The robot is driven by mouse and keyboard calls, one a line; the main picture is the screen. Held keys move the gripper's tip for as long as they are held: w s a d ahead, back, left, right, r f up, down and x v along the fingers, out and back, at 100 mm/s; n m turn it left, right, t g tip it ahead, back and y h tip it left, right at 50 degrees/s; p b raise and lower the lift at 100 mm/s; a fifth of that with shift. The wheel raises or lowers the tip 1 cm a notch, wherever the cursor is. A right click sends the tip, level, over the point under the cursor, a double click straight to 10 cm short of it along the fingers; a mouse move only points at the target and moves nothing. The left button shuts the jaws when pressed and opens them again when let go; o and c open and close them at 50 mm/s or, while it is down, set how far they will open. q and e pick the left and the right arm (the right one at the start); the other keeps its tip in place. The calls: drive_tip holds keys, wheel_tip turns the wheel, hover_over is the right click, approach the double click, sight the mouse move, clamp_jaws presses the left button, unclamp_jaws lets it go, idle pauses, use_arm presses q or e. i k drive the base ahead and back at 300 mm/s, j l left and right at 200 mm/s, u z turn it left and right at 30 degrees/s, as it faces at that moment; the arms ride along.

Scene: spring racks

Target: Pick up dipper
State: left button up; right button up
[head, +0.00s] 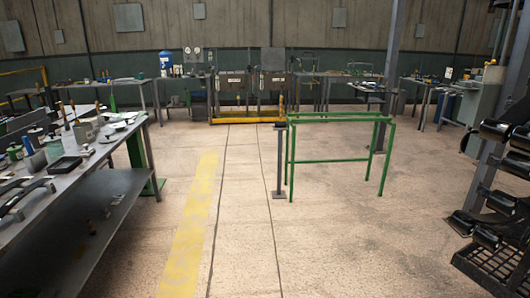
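I cannot make out with certainty which item is the dipper. Small tools and containers crowd the long grey workbench (112,185) at the left, and several are too small to name. Among them are a grey-white tub (84,132), a dark shallow tray (65,164) and a curved dark handle-like item (25,193) near the front edge. Neither of my grippers shows in the head view, so I cannot see whether they hold anything.
A green frame (340,161) and a grey post (279,165) stand mid-room. A dark rack with black cylinders (480,190) stands at right. Benches and a yellow-edged station (248,119) line the back. The floor (300,245) with a yellow stripe (190,225) is clear in front.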

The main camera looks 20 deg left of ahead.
sight(101, 124)
drive_tip(key=i+j+u, duration=0.25)
drive_tip(key=u, duration=0.2)
drive_tip(key=i+j+u, duration=0.3)
drive_tip(key=u, duration=0.15)
drive_tip(key=i+j+u, duration=0.15)
drive_tip(key=i+u, duration=0.4)
drive_tip(key=i, duration=0.75)
drive_tip(key=i+u, duration=0.15)
drive_tip(key=i, duration=0.7)
drive_tip(key=i+l+u, duration=0.1)
drive_tip(key=i, duration=0.75)
